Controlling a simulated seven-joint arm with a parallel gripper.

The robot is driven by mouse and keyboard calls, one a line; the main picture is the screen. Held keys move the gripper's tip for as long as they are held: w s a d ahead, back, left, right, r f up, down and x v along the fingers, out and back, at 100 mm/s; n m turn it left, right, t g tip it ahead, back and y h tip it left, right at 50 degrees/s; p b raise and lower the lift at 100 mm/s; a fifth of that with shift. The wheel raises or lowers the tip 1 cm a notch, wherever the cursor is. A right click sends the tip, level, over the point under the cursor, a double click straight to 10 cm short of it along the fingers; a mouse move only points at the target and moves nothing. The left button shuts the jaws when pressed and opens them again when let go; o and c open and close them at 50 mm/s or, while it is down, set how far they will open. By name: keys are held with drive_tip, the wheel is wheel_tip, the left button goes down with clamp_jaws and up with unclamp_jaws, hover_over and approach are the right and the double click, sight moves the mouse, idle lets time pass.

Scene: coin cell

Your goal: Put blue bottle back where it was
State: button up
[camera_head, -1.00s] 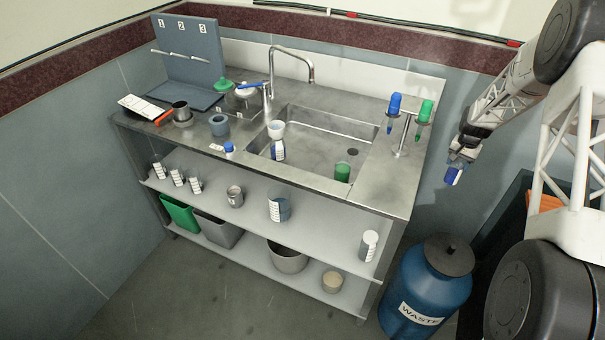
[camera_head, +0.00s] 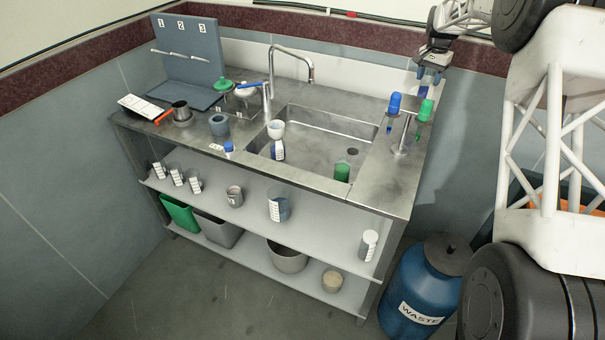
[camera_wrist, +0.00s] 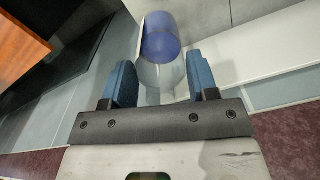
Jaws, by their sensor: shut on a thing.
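My gripper (camera_head: 430,76) is raised at the upper right in the head view, above and behind the sink counter's back right corner. It is shut on a blue bottle (camera_head: 423,92), which hangs below the fingers, clear of the counter. In the wrist view, the bottle's rounded blue end (camera_wrist: 160,38) points away from my gripper (camera_wrist: 162,82). Its paler part lies between the two blue fingers. Part of the bottle is hidden by the fingers.
A stand (camera_head: 404,136) on the counter's right holds a blue-topped item (camera_head: 394,102) and a green-topped item (camera_head: 425,110), close to the held bottle. A blue waste drum (camera_head: 415,285) stands on the floor.

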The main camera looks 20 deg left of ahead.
drive_tip(key=s+a+f+n, duration=0.3)
drive_tip(key=s+a+n, duration=0.6)
drive_tip(key=s+a, duration=0.6)
drive_tip(key=s+a+f+n, duration=0.4)
drive_tip(key=s+a+n, duration=0.6)
drive_tip(key=s+a, duration=0.5)
drive_tip(key=s, duration=0.4)
drive_tip(key=shift+s+a+f, duration=0.15)
drive_tip(key=shift+s+a, duration=0.05)
drive_tip(key=shift+s, duration=0.2)
wheel_tip(320, 180, down, 6)
drive_tip(key=shift+f, duration=0.15)
drive_tip(key=shift+f, duration=1.85)
drive_tip(key=shift+f, duration=0.1)
